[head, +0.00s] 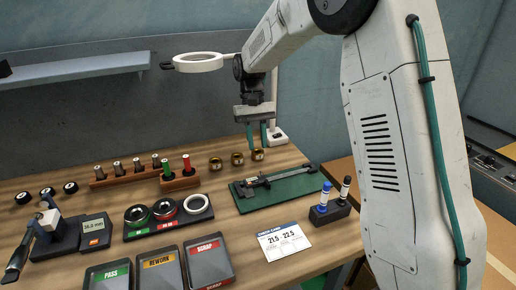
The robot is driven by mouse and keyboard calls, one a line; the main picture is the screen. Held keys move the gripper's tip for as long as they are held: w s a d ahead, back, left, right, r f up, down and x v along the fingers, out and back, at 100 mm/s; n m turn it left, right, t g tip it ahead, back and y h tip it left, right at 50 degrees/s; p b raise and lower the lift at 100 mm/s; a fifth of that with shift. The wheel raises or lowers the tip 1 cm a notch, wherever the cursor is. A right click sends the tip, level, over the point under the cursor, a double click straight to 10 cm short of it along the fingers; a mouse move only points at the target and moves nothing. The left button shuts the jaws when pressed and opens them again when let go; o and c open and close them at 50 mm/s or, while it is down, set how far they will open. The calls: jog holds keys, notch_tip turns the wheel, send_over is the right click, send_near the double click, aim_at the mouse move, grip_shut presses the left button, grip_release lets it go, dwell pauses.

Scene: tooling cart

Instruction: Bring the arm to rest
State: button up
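My gripper (257,132) hangs from the white arm above the back of the wooden bench (229,232), right of the picture's middle. Its two teal fingers point down and stand apart, with nothing visible between them. It is behind the green mat (312,186) in the picture. A caliper (275,178) lies on that mat, apart from the gripper. The arm's white upper links fill the right side of the view.
Three trays marked PASS (108,275), REWORK (160,269) and SCRAP (208,261) stand at the front. Ring gauges (165,210), a micrometer (45,220), a wooden plug rack (130,175), a marker holder (329,213) and a limits card (284,241) occupy the bench. A ring lamp (198,63) stands near the arm.

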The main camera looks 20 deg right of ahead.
dwell(0.4)
jog(key=s+d+r+t, duration=0.1)
jog(key=s+r+t, duration=0.2)
jog(key=s, duration=1.4)
jog(key=s+d+r+n+t, duration=0.1)
jog(key=s+r, duration=0.4)
jog(key=s, duration=1.2)
jog(key=shift+s+d+r+t, duration=0.15)
jog(key=shift+s+r+t, duration=0.1)
jog(key=shift+t, duration=0.65)
